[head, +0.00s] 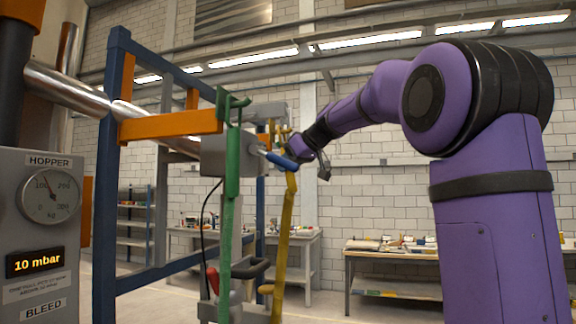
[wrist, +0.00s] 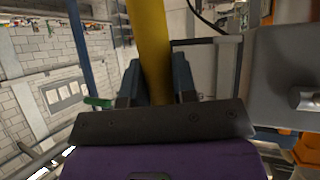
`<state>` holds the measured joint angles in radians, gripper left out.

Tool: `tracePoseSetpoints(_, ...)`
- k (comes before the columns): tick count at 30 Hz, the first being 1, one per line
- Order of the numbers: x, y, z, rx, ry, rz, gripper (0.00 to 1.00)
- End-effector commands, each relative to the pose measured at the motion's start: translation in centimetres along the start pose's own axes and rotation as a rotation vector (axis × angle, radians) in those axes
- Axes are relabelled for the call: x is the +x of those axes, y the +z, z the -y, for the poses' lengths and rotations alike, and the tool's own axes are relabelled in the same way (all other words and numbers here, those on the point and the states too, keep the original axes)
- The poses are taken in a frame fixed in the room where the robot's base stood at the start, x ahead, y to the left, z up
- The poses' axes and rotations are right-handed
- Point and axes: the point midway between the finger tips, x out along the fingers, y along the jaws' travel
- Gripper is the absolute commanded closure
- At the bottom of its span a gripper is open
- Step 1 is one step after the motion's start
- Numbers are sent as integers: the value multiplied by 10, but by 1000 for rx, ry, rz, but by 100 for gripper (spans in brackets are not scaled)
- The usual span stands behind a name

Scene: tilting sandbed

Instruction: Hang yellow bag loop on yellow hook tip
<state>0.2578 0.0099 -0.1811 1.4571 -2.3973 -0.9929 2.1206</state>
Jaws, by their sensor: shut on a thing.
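My gripper (head: 287,160) is at the upper middle of the head view, with its blue fingers shut on a yellow strap (head: 284,235), the bag's loop. The strap hangs down below the fingers. In the wrist view the yellow strap (wrist: 151,45) runs between the two blue fingers (wrist: 158,82). A small yellow part, which looks like the yellow hook (head: 272,131), shows just above and beside my gripper by the grey box. Its tip is partly hidden, and I cannot tell whether the loop touches it. The bag's body is not clearly visible.
A green strap (head: 229,215) hangs from a green hook (head: 235,103) just left of the yellow one. The blue frame (head: 105,190), orange beam (head: 170,126) and grey box (head: 216,155) stand close by. A hopper gauge panel (head: 45,240) is at left. Workbenches (head: 395,253) stand behind.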

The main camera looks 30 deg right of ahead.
Motion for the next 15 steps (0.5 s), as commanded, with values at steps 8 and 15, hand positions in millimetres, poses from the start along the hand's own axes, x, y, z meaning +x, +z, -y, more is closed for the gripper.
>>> tracePoseSetpoints(8,0,0,0,0,0,0,44)
tracePoseSetpoints(15,-1,0,0,0,0,0,44)
